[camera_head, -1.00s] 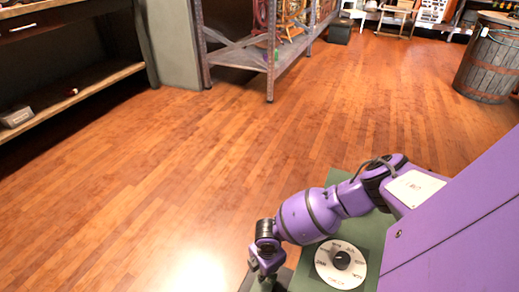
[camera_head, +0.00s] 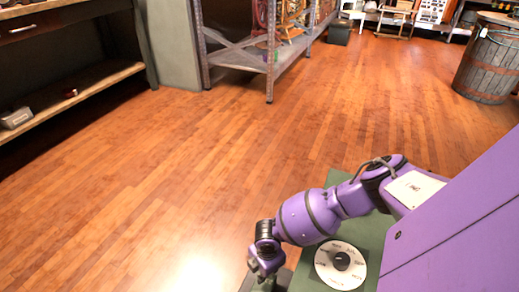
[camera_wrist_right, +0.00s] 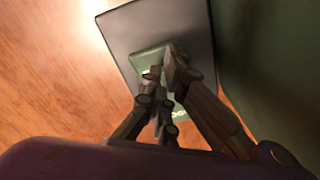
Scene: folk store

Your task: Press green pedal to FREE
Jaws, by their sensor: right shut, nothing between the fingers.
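The green pedal (camera_wrist_right: 150,60) is a small green pad on a dark grey plate (camera_wrist_right: 118,32) in the right wrist view. My right gripper (camera_wrist_right: 163,82) is shut and empty, its fingertips over the pad and covering part of it. I cannot tell whether they touch. Pale lettering on the pad is mostly hidden by the fingers. In the head view my right gripper (camera_head: 264,272) points down at the bottom, beside a green cabinet (camera_head: 370,236). A white dial with a black knob (camera_head: 342,261) sits on the cabinet; its lettering is too small to read. My left gripper is out of view.
Wooden floor (camera_head: 180,160) is open to the left and ahead. A low shelf (camera_head: 75,98) stands at the left, a metal rack (camera_head: 268,70) at the back and a wooden barrel (camera_head: 488,68) at the back right.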

